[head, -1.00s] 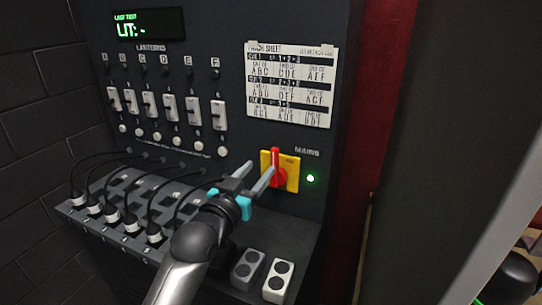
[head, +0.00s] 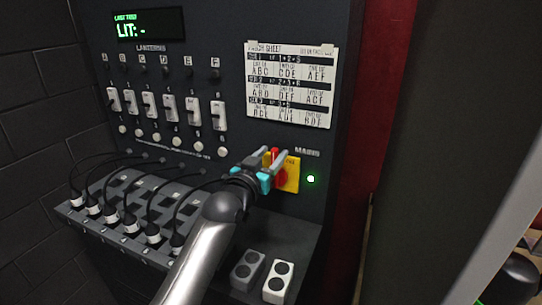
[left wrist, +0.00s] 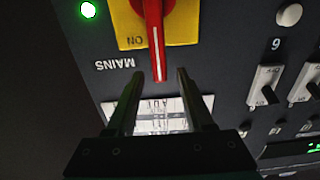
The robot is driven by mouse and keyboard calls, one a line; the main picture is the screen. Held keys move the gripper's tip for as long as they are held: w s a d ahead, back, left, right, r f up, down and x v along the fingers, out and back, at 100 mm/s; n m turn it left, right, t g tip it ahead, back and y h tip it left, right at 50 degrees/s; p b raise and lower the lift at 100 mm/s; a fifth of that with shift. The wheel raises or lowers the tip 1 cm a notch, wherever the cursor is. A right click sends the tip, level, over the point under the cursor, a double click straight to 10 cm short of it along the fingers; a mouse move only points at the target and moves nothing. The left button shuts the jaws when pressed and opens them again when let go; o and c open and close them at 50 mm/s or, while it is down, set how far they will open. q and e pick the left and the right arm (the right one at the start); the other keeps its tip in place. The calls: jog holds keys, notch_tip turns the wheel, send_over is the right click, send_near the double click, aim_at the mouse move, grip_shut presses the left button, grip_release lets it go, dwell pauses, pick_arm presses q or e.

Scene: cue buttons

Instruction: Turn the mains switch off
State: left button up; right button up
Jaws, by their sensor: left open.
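The mains switch is a red rotary handle (head: 277,172) on a yellow plate (head: 292,175), low on the right of the dark panel. In the left wrist view the red handle (left wrist: 154,40) points at the gap between my fingers, with the word ON on the yellow plate (left wrist: 185,27) beside it. My left gripper (head: 266,158) is open at the switch, and its fingers partly hide the handle. In the left wrist view the open left gripper (left wrist: 160,80) has its fingertips either side of the handle's end. Contact cannot be told. My right gripper is not in view.
A green lamp (head: 311,179) glows right of the switch. A cue sheet (head: 290,85) hangs above. Several white sliders (head: 168,107) and buttons are at left. A shelf with plugged cables (head: 130,227) juts out below, with two socket blocks (head: 278,280) at its right.

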pick_arm(q)
jog(key=shift+c, duration=0.2)
grip_shut()
dwell(1.1)
